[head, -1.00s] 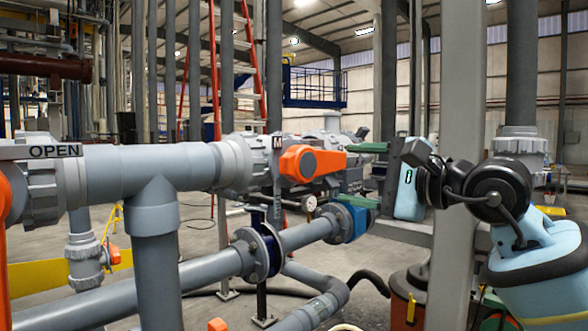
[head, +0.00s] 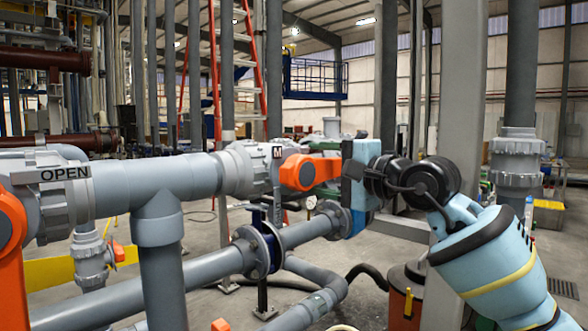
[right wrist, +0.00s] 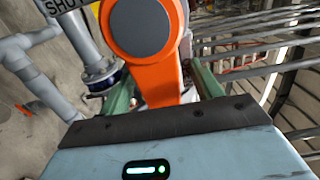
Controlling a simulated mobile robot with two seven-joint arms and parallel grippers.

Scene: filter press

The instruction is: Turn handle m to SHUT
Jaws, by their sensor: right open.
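Handle m (head: 302,173) is orange with a dark round hub and points right from its grey valve body. The small M plate (head: 277,152) is just above it. In the right wrist view the orange handle (right wrist: 158,84) lies between my two green fingers. A plate reading SHUT (right wrist: 66,5), partly cut off, shows at the top left there. My right gripper (head: 328,166) is open around the handle's outer end, with gaps visible beside it in the wrist view. The lower finger is mostly hidden in the head view. My left gripper is not in view.
Another orange handle (head: 10,240) stands at the far left, by a plate reading OPEN (head: 65,174). Grey pipes (head: 160,275) run below and left of handle m. A pale column (head: 462,90) rises behind my right arm. A gauge (head: 311,202) sits below the handle.

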